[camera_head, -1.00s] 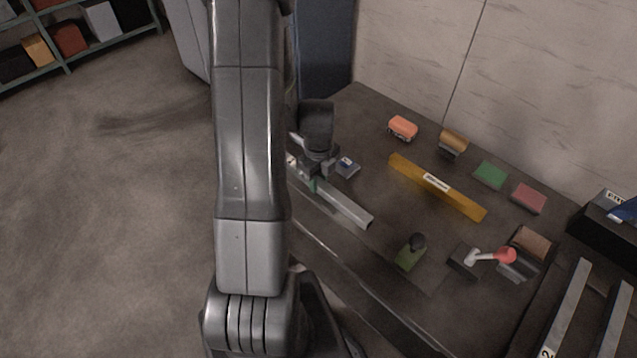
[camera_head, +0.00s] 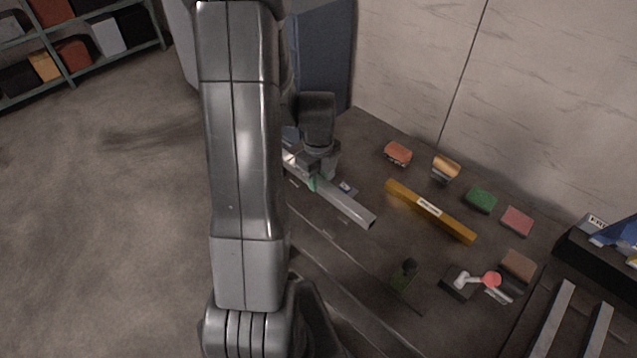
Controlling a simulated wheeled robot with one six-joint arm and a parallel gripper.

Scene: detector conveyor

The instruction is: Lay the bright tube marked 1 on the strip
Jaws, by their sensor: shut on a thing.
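A long bright silver tube (camera_head: 348,204) is held by my gripper (camera_head: 314,181), which is shut on it near its upper left part. The tube slants down to the right and appears to hang above the dark table (camera_head: 345,245). A green patch shows at the jaws. My arm hides the tube's far left end, and I see no readable 1 on it. A yellow bar (camera_head: 451,223) with a white label lies apart, to the right of the tube. I cannot tell which surface is the strip.
Orange (camera_head: 398,152), green (camera_head: 481,199) and red (camera_head: 517,221) blocks line the wall side. A red-knobbed lever (camera_head: 490,280) and two grey rails (camera_head: 556,318) are at lower right.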

